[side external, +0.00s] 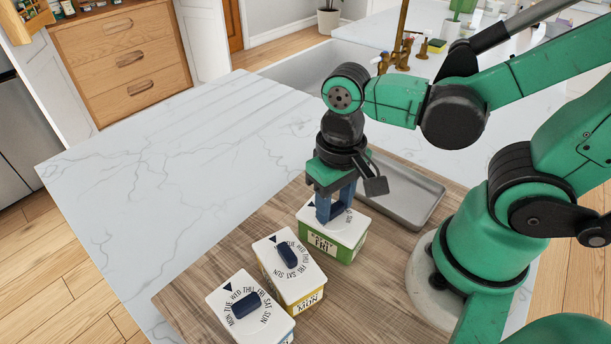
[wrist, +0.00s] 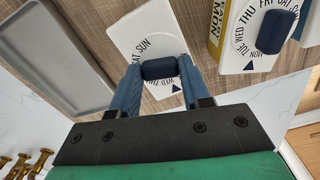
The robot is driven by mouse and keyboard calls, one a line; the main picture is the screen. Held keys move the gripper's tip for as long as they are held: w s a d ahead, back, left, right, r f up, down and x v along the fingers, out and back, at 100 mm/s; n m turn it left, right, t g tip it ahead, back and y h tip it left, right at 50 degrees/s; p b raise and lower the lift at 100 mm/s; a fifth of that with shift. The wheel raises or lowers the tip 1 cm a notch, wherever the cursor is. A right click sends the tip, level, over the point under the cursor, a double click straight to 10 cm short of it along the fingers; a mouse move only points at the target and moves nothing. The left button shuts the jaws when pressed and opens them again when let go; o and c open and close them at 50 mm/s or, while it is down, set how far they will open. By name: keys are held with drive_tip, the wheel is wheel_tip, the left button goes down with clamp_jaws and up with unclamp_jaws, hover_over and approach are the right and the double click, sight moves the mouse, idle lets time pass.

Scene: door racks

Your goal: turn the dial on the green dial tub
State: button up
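The green dial tub (side external: 349,252) stands on the wooden board, with a white lid and a green-edged front label. Its dark blue dial knob shows in the wrist view (wrist: 159,68), with day names partly hidden around it and a dark triangle on the lid near my right finger. My gripper (side external: 333,216) points down over the lid. In the wrist view my gripper (wrist: 160,72) has one blue finger at each end of the knob, apparently touching both ends. In the side view the fingers hide most of the dial.
A yellow-edged dial tub (side external: 304,293) stands close by, towards the front left, with another dial tub (side external: 222,297) beyond it. A grey metal tray (side external: 412,202) lies behind the green tub. The marble counter (side external: 150,160) to the left is clear.

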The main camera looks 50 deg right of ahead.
clamp_jaws()
drive_tip(key=shift+n, duration=0.7)
drive_tip(key=n, duration=0.3)
drive_tip(key=shift+n, duration=2.3)
drive_tip(key=o, duration=0.6)
unclamp_jaws()
